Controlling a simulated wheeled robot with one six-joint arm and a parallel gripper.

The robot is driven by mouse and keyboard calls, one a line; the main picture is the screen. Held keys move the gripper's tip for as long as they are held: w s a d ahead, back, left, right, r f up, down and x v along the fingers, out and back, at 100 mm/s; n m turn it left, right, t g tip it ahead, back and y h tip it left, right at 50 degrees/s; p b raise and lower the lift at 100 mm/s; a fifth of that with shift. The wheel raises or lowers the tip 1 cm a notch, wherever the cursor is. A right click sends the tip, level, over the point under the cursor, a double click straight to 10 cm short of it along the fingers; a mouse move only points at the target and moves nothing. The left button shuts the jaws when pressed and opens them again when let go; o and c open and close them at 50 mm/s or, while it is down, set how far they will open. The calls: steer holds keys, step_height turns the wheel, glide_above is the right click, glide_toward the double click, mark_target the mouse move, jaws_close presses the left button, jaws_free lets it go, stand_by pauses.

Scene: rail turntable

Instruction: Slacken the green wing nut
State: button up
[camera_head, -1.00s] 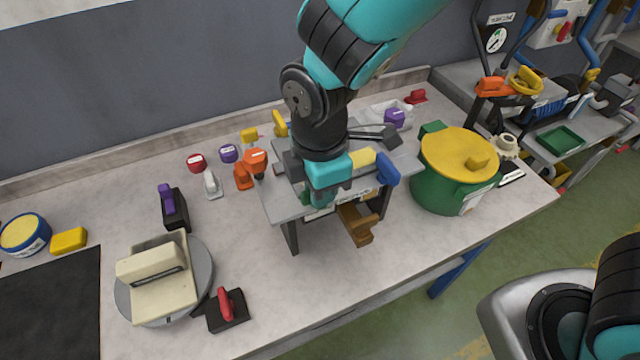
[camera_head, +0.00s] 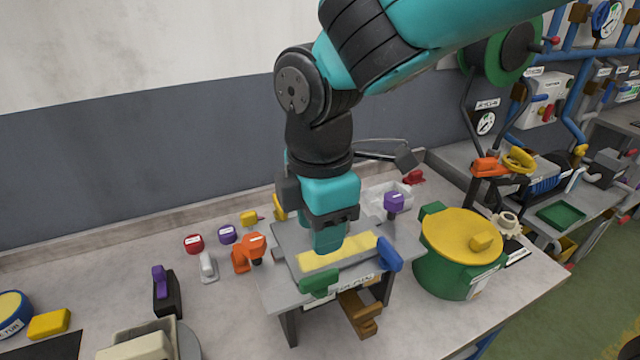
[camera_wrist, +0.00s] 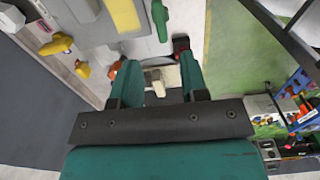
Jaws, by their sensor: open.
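The green wing nut (camera_head: 320,284) sits at the front left end of a pale yellow bar (camera_head: 335,252) on a small raised grey platform. It also shows at the top of the wrist view (camera_wrist: 160,18), beside the yellow bar (camera_wrist: 124,14). A blue wing nut (camera_head: 388,254) is at the bar's right end. My gripper (camera_head: 328,246) points down over the bar, behind and slightly right of the green nut. In the wrist view its fingers (camera_wrist: 158,68) are apart with nothing gripped; the green nut lies beyond the fingertips, outside the gap.
A green pot with yellow lid (camera_head: 462,236) stands right of the platform (camera_head: 280,297). Orange (camera_head: 248,250), purple (camera_head: 228,234) and red (camera_head: 194,243) items stand to its left. A purple-topped item (camera_head: 394,203) is at its back right.

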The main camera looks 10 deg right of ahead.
step_height(320, 180, up, 8)
steer(key=shift+f+b, duration=0.25)
steer(key=shift+b, duration=0.1)
steer(key=s+d+f+m+y+b, duration=0.2)
steer(key=s+d+f+m+y, duration=0.2)
steer(key=m, duration=1)
steer(key=s+d+f, duration=0.3)
steer(key=s+d, duration=0.2)
steer(key=s, duration=0.1)
steer(key=shift+s+d+f, duration=0.15)
steer(key=shift+d+f, duration=0.2)
steer(key=shift+d, duration=0.05)
